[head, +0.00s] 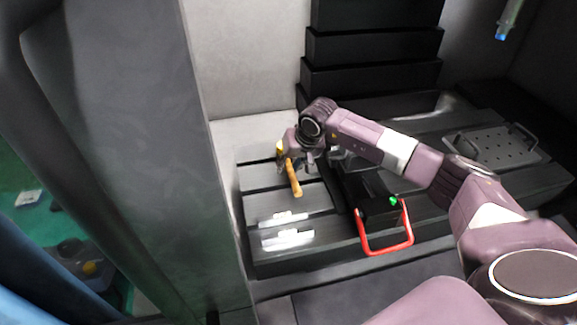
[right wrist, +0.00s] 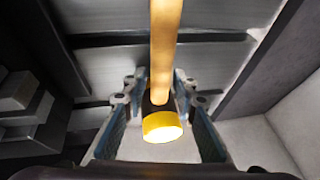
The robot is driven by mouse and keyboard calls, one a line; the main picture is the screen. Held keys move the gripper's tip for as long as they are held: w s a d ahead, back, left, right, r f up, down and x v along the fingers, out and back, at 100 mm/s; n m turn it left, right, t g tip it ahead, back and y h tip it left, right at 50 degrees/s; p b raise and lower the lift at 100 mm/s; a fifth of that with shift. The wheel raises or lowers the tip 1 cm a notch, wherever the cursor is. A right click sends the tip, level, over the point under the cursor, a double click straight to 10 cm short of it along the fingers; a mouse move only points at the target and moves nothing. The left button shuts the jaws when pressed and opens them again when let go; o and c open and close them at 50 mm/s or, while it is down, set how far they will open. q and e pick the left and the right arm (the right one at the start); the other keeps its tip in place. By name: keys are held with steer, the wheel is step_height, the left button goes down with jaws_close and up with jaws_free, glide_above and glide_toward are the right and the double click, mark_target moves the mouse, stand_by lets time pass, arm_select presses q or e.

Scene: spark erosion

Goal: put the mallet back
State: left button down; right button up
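The mallet has a wooden handle (head: 294,180) and a dark head with a yellow face (right wrist: 162,127). In the head view it is over the left part of the slotted grey machine table (head: 262,206), its handle pointing toward the front. My right gripper (right wrist: 160,82) is at the head end of the mallet. In the right wrist view its fingers stand on both sides of the mallet, with visible gaps, so it looks open around it. Whether the mallet touches the table cannot be told. My left gripper is not in view.
A black block with a red handle (head: 386,248) and a green part stands right of the mallet on the table. A perforated plate (head: 495,147) lies at the right. Black stepped covers (head: 372,47) rise behind. A grey column (head: 130,130) stands at the left.

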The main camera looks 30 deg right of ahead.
steer(key=shift+r, duration=0.1)
steer(key=shift+r, duration=0.15)
steer(key=shift+b+v, duration=2)
steer(key=shift+v, duration=3.9)
